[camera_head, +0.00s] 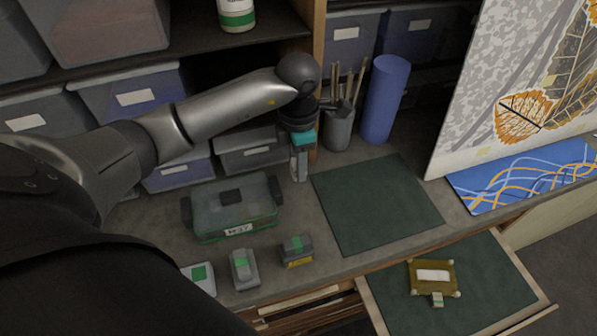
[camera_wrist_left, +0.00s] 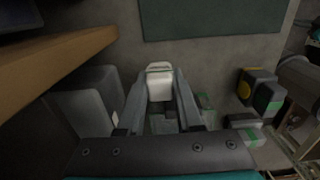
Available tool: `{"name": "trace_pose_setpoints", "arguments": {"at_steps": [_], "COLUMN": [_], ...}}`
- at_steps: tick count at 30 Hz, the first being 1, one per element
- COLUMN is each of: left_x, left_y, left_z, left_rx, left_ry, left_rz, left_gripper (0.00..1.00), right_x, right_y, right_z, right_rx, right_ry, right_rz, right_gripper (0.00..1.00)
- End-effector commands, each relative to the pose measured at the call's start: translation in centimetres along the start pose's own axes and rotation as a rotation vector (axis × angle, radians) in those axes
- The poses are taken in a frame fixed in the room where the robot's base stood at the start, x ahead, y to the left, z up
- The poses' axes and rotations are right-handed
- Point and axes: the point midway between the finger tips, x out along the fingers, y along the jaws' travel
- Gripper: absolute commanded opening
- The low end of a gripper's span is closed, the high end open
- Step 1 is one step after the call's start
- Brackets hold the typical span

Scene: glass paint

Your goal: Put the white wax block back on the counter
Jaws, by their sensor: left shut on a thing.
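My left gripper (camera_head: 299,168) reaches down over the back of the counter (camera_head: 330,262), left of the green mat (camera_head: 375,204). In the left wrist view, its two fingers (camera_wrist_left: 160,98) are shut on the white wax block (camera_wrist_left: 160,82), which sits between the fingertips with its top edge showing. The counter shows beyond it. I cannot tell whether the block touches the counter. In the head view the gripper mostly hides the block. My right gripper is not in view.
A green-tinted lidded box (camera_head: 233,212) stands left of the gripper. Small grey blocks with green marks (camera_head: 243,268) (camera_head: 297,250) stand near the front edge. A brush cup (camera_head: 338,130) and a blue cylinder (camera_head: 384,98) stand behind. An open drawer (camera_head: 475,272) holds an olive-brown piece (camera_head: 423,269).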

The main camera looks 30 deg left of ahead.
Motion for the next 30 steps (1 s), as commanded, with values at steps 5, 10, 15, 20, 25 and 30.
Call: {"name": "trace_pose_setpoints", "arguments": {"at_steps": [5, 10, 15, 20, 25, 30], "left_x": [2.2, 3.7, 3.6, 4.0, 3.9, 3.9], "left_y": [-0.1, -0.1, 0.0, 0.0, 0.0, 0.0], "left_z": [-0.1, 0.0, 0.0, 0.0, 0.0, 0.0], "left_rx": [-0.001, 0.000, 0.001, 0.000, 0.000, 0.000], "left_ry": [0.003, 0.000, 0.000, 0.000, 0.000, 0.000], "left_rz": [-0.004, 0.000, 0.001, 0.001, 0.001, 0.001], "left_gripper": [0.00, 0.00, 0.00, 0.36, 0.56, 0.64], "right_x": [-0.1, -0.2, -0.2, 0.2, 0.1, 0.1], "right_y": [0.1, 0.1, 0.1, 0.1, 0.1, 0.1], "right_z": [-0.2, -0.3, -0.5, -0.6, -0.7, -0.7], "right_rx": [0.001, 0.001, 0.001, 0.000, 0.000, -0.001], "right_ry": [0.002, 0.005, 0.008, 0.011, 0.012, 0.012], "right_rz": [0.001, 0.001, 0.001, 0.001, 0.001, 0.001], "right_gripper": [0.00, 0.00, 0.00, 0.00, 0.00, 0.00]}}
